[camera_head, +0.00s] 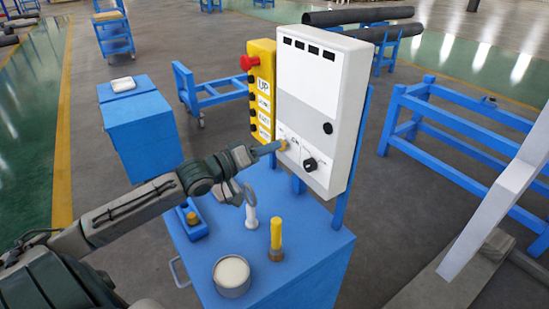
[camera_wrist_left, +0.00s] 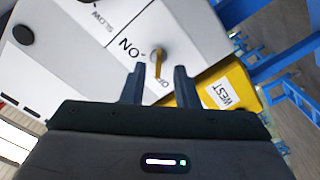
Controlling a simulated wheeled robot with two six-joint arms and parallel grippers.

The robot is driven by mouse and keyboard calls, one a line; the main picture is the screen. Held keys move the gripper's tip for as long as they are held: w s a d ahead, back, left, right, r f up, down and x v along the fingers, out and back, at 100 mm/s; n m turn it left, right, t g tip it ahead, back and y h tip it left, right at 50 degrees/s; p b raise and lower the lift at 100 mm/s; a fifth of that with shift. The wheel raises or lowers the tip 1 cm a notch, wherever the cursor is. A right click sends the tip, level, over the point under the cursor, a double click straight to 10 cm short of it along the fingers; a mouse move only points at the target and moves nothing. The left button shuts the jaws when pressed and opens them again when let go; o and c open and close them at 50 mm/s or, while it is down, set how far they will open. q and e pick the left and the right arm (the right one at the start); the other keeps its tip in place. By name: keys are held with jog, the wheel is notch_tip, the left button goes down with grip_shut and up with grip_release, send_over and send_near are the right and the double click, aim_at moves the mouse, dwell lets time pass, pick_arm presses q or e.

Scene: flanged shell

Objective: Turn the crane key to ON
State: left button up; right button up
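The white control box (camera_head: 320,75) stands on the blue cabinet. The crane key (camera_wrist_left: 158,62), a small brass-coloured piece, sticks out of its front near the ON label (camera_wrist_left: 131,47); a second label beside it is partly hidden. In the head view the key (camera_head: 283,146) is at the tip of my left gripper (camera_head: 272,148). In the left wrist view my left gripper (camera_wrist_left: 159,84) is open, with one finger on each side of the key and visible gaps to it. My right gripper is in neither view.
A yellow button panel (camera_head: 262,90) with a red stop button (camera_head: 249,62) adjoins the box. A black knob (camera_head: 310,164) sits right of the key. A tin (camera_head: 232,275) and a yellow-handled tool (camera_head: 276,235) stand on the blue cabinet (camera_head: 320,245) below.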

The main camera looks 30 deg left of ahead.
pick_arm(q)
jog(key=shift+w+d+f+b, duration=0.1)
jog(key=shift+w+d+b, duration=0.15)
jog(key=shift+w+b, duration=0.3)
jog(key=shift+w+d, duration=0.2)
jog(key=shift+w, duration=0.15)
jog(key=shift+c, duration=0.5)
grip_shut()
